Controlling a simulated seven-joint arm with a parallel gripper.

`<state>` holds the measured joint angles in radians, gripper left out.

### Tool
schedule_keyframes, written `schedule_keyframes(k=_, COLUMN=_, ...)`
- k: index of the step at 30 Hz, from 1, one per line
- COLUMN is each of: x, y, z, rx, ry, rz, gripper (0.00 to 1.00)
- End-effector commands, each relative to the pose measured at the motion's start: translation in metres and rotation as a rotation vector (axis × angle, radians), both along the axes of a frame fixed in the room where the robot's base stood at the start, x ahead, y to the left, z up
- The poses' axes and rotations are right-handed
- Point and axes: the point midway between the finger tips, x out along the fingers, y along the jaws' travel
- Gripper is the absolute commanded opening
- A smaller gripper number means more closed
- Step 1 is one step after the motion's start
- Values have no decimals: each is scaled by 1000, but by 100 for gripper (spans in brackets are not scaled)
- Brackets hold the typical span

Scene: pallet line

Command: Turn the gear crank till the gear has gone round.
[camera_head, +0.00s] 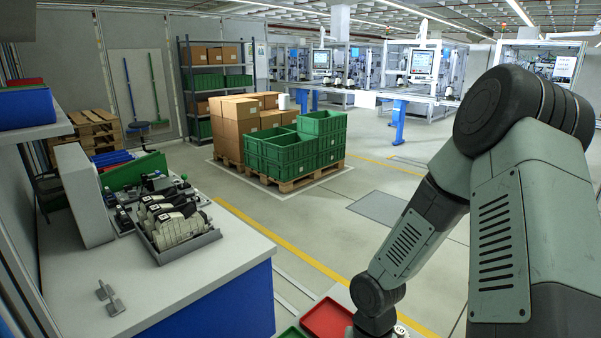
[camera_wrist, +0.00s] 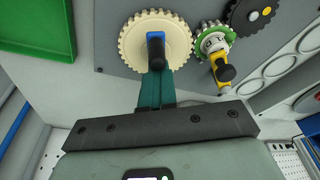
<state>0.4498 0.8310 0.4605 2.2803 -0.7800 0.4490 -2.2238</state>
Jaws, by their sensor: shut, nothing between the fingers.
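In the wrist view a cream toothed gear (camera_wrist: 178,36) is mounted on a grey panel, with an upright blue piece (camera_wrist: 156,48) in front of its middle. The head view does not show the gears or my gripper.
A black gear (camera_wrist: 244,18) is at the wrist view's upper right. A green tray (camera_wrist: 35,25) is at its upper left. In the head view, a red tray (camera_head: 327,318) lies low beside my arm, and a bench (camera_head: 160,285) with parts stands at left.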

Motion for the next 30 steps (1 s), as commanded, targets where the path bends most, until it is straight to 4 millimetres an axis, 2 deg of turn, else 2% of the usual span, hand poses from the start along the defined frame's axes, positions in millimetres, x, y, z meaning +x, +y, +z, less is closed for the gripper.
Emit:
schedule_keyframes(k=1, x=33, y=-12, z=6, rx=-13, ry=-77, rz=-21, gripper=0)
schedule_keyframes(k=15, x=32, y=-9, z=57, rx=-9, ry=-75, rz=-18, gripper=0)
schedule_keyframes(k=27, x=28, y=-7, z=63, rx=-10, ry=-64, rz=-17, gripper=0)
schedule_keyframes(k=30, x=30, y=-11, z=71, rx=-47, ry=-72, rz=-74, gripper=0)
